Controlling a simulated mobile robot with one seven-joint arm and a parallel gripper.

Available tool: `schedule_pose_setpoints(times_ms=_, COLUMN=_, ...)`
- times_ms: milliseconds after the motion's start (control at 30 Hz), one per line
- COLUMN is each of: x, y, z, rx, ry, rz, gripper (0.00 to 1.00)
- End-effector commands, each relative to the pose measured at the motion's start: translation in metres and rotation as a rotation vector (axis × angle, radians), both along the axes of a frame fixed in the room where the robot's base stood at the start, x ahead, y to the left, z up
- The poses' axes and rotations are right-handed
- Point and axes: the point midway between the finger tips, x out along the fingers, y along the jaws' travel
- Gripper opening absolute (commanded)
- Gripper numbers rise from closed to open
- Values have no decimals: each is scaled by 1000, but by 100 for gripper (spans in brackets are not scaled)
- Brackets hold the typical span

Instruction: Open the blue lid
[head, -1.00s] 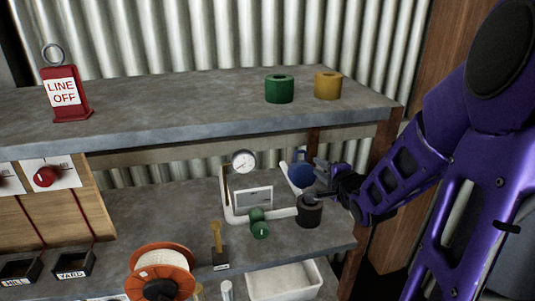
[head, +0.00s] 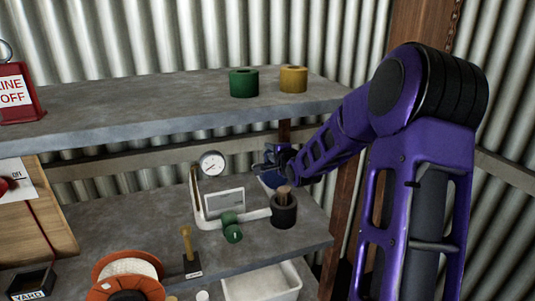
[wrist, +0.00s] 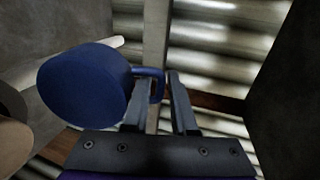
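The blue lid (wrist: 85,85) is a round blue disc with a small loop handle (wrist: 161,78) on its side, large at the left of the wrist view. In the head view the lid (head: 271,179) is a blue patch mostly hidden behind my gripper (head: 268,162). In the wrist view my gripper (wrist: 160,80) has its fingers apart. The outer bar of the handle lies between the fingertips, with a gap to the right finger. Whether the left finger touches the handle I cannot tell. The lid looks closed on the end of the white pipe (head: 257,214), though the joint is hidden.
A dark cup with a brown thing in it (head: 284,211) stands just in front of the lid. A gauge (head: 212,164) and a green knob (head: 232,230) are to its left.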

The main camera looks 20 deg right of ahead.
Motion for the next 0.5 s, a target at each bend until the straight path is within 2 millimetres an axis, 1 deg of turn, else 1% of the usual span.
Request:
schedule_pose_setpoints(times_ms=33, x=8, y=0, z=-3, rx=1, ry=-1, rz=1, gripper=25)
schedule_pose_setpoints(times_ms=100, x=15, y=0, z=-5, rx=0, ry=0, rz=1, gripper=25)
schedule_pose_setpoints(times_ms=200, x=22, y=0, z=-6, rx=0, ry=0, rz=-1, gripper=25)
schedule_pose_setpoints(times_ms=300, x=25, y=0, z=-7, rx=-1, ry=0, rz=-1, gripper=25)
schedule_pose_setpoints(times_ms=500, x=25, y=0, z=-7, rx=0, ry=0, rz=-1, gripper=25)
